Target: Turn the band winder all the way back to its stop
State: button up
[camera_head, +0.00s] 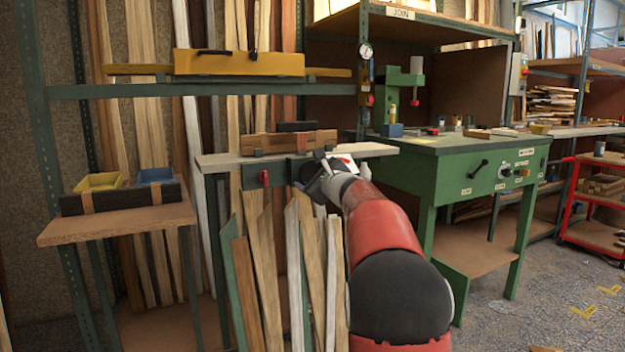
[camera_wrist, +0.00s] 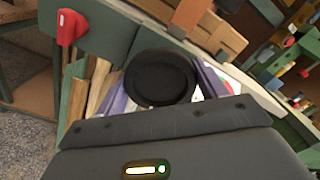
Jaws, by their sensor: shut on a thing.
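A black round knob (camera_wrist: 160,78), which looks like the band winder, is on the front of the narrow grey-green bench. In the wrist view it sits between the fingers of my gripper (camera_wrist: 163,92). My gripper is shut on it. In the head view my gripper (camera_head: 318,180) is at the bench's front edge, and it and my arm mostly hide the knob there. The winder's stop cannot be made out.
A red handle (camera_head: 265,177) sits left of my gripper on the bench front; it also shows in the wrist view (camera_wrist: 70,27). Wooden blocks (camera_head: 290,141) lie on the bench top (camera_head: 220,160). Upright boards (camera_head: 300,270) stand below. A green workbench (camera_head: 400,180) stands close on the right.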

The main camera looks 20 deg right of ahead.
jog(key=n+b, duration=0.6)
jog(key=shift+f, duration=0.35)
jog(key=n+b, duration=0.2)
jog(key=n, duration=0.1)
jog(key=shift+n+b, duration=0.3)
jog(key=shift+r+n+b, duration=0.1)
jog(key=shift+n+b, duration=0.7)
jog(key=shift+n, duration=0.7)
jog(key=o, duration=1)
jog(key=shift+r, duration=0.1)
jog(key=shift+c, duration=0.2)
